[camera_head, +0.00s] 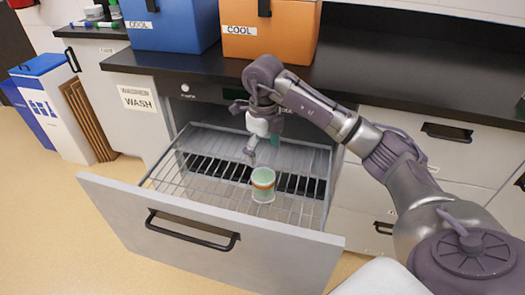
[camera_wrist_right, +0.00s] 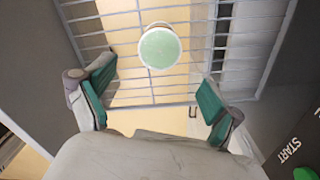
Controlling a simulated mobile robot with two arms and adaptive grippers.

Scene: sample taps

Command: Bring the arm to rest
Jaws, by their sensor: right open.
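My right arm (camera_head: 345,125) comes in from the right and reaches over the pulled-out washer drawer. Its gripper (camera_head: 262,150) hangs above the wire rack (camera_head: 205,182), behind a green and white cup with an orange band (camera_head: 263,185). In the wrist view the gripper (camera_wrist_right: 155,95) is open, its green finger pads wide apart with nothing between them. The cup (camera_wrist_right: 159,48) stands on the rack beyond the fingertips, apart from them. My left gripper is not in view.
The drawer front (camera_head: 205,235) with a black handle stands out into the room. A blue box (camera_head: 170,25) and an orange box (camera_head: 270,32) sit on the dark counter (camera_head: 410,85) above. Bins (camera_head: 55,100) stand at the left. The floor at the front left is clear.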

